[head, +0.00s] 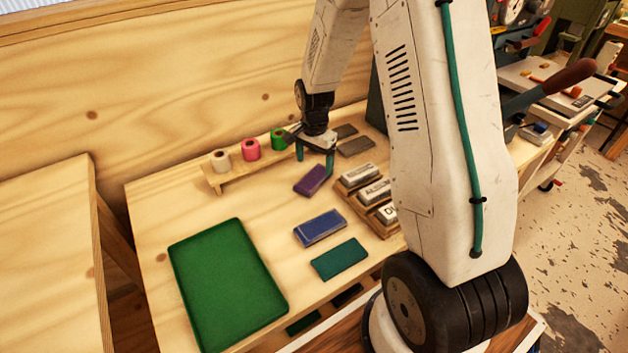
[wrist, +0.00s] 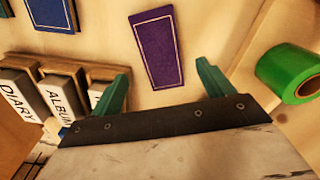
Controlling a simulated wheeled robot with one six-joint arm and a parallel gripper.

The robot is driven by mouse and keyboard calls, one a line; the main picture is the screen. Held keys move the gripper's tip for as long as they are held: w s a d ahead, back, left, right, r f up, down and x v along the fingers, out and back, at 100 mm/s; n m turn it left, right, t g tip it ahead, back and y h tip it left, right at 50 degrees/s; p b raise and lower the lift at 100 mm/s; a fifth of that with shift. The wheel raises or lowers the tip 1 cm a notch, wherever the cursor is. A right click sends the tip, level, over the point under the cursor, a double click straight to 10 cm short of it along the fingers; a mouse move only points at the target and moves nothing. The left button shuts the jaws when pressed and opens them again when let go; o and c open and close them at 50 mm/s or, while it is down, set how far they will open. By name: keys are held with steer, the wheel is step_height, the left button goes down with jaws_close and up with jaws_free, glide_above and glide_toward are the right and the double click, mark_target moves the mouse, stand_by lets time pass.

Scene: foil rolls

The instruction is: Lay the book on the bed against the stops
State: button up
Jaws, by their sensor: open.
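A thin purple book (head: 312,180) with a light border lies on the wooden table, just in front of my gripper (head: 315,158). In the wrist view the purple book (wrist: 158,50) shows beyond and between the two teal fingers of my gripper (wrist: 163,75). The fingers are apart with nothing between them. A blue book (head: 320,228) and a teal book (head: 339,259) lie nearer the table's front edge. A dark green machine part (head: 376,108) is mostly hidden behind my arm. I cannot make out the bed or its stops.
A wooden rack (head: 225,183) holds white, pink and green foil rolls (head: 279,139) left of my gripper. Lettered blocks (head: 372,191) sit in a wooden holder to the right. A green mat (head: 228,284) lies front left. A lever with a brown handle (head: 570,76) juts out at right.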

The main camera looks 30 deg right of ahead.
mark_target(313, 179)
step_height(313, 179, down, 6)
steer(key=shift+a+r, duration=0.1)
steer(key=shift+a, duration=0.05)
steer(key=c, duration=1.2)
